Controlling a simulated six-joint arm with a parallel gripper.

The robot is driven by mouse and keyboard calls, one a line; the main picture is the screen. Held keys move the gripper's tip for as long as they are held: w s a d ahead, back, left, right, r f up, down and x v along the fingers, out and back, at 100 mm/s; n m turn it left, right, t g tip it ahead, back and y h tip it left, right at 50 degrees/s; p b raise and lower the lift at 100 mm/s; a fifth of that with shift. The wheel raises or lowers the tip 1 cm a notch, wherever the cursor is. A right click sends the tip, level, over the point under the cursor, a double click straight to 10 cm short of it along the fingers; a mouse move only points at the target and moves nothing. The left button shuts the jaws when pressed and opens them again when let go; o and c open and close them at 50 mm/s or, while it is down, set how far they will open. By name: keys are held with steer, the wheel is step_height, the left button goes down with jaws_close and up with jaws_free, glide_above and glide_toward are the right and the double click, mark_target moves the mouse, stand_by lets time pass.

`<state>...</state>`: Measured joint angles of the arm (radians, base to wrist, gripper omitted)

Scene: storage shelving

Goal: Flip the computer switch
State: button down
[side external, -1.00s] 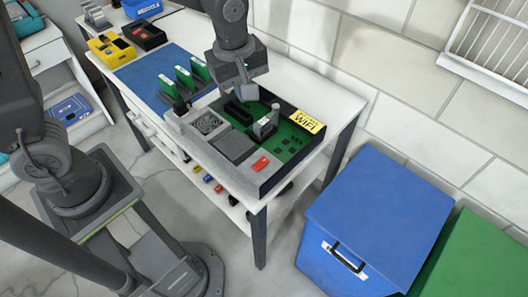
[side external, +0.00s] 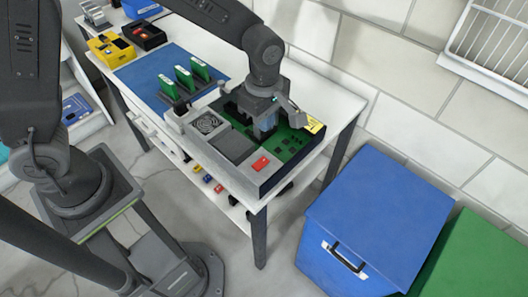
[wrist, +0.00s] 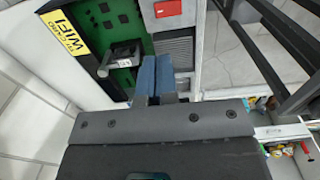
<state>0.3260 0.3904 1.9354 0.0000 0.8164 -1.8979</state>
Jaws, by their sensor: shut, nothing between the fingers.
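The open computer case (side external: 226,172) lies on the white table, with a green circuit board (side external: 291,147) inside it. A red switch-like block (side external: 261,164) sits near its front edge; it also shows at the top of the wrist view (wrist: 168,8). My gripper (side external: 264,132) points down over the board, behind the red block and apart from it. In the wrist view its blue fingers (wrist: 156,68) are together and empty, below the red block and beside a dark raised part (wrist: 120,57) of the board. Whether the fingertips touch anything is unclear.
A yellow WiFi label (wrist: 66,32) marks the case edge. A fan (side external: 207,123) is in the case. Green cards (side external: 184,77) stand on a blue mat (side external: 142,75) to the left. A blue bin (side external: 377,220) stands right of the table.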

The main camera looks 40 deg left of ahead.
mark_target(260, 163)
step_height(260, 163, down, 12)
stand_by(0.4)
steer(key=shift+f, duration=0.2)
steer(key=shift+s, duration=0.1)
steer(key=shift+s+r, duration=0.35)
steer(key=shift+s, duration=0.3)
step_height(260, 163, up, 14)
steer(key=w, duration=0.2)
stand_by(0.6)
